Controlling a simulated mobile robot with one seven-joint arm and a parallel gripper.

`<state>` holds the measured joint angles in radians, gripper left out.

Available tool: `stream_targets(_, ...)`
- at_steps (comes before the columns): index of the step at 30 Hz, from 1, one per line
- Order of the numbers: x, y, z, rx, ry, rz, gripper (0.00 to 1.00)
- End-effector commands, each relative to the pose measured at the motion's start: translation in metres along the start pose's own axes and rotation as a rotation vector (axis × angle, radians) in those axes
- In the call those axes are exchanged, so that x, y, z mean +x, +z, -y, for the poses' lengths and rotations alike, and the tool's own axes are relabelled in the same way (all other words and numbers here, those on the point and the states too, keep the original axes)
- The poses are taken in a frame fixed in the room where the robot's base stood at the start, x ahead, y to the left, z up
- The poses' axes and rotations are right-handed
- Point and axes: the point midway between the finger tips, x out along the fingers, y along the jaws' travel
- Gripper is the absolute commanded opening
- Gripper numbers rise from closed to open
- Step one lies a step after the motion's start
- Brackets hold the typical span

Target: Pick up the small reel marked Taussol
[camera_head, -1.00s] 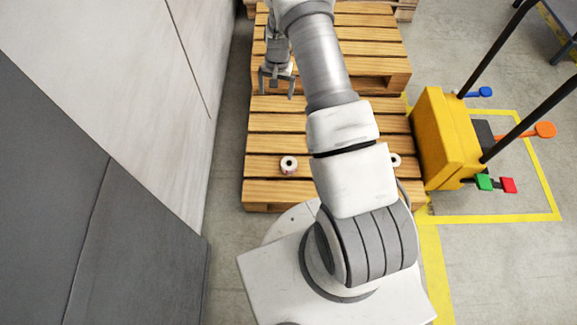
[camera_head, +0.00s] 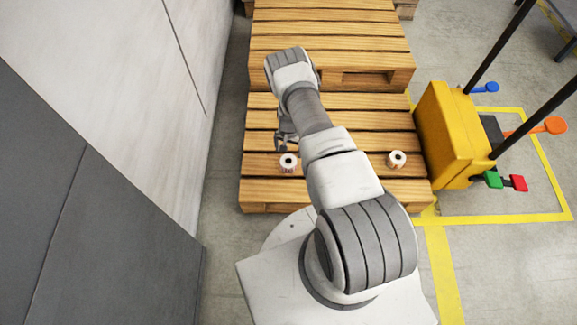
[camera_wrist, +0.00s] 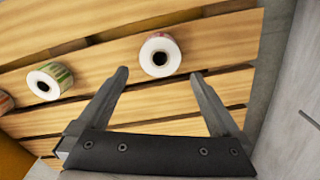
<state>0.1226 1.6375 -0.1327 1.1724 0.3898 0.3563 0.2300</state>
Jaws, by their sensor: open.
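Small label reels lie on the wooden pallet; no name on them is legible, so I cannot tell which is marked Taussol. One white-faced reel with a dark core and a little red on its side (camera_wrist: 160,56) is beyond and between my fingertips in the wrist view. It appears to be the left reel (camera_head: 288,162) in the head view. A reel with a green label (camera_wrist: 50,80) lies left of it. A third, orange-sided reel (camera_wrist: 5,102) is cut by the left edge. My gripper (camera_wrist: 158,75) is open and empty; in the head view my arm partly hides it.
The pallet (camera_head: 262,192) has gaps between its slats, and a higher pallet stack (camera_head: 330,45) stands behind. A pale wall (camera_head: 150,110) rises on the left. A yellow machine (camera_head: 440,140) with coloured knobs and black posts stands on the right. A second reel (camera_head: 397,159) sits right of my arm.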

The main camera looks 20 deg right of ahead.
Motion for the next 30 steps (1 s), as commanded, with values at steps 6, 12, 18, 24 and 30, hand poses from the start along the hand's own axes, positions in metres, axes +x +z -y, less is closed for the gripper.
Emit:
stream_targets(6, 0.038, 0.0, 0.0, -0.001, 0.001, -0.001, 1.0)
stream_targets(12, 0.046, 0.0, 0.0, -0.001, 0.0, -0.001, 1.0)
stream_targets(18, 0.073, 0.003, 0.0, -0.002, 0.001, 0.0, 1.0)
stream_targets(24, 0.095, 0.003, 0.0, -0.001, 0.0, 0.0, 1.0)
stream_targets(30, 0.094, 0.003, 0.0, -0.001, 0.0, -0.001, 1.0)
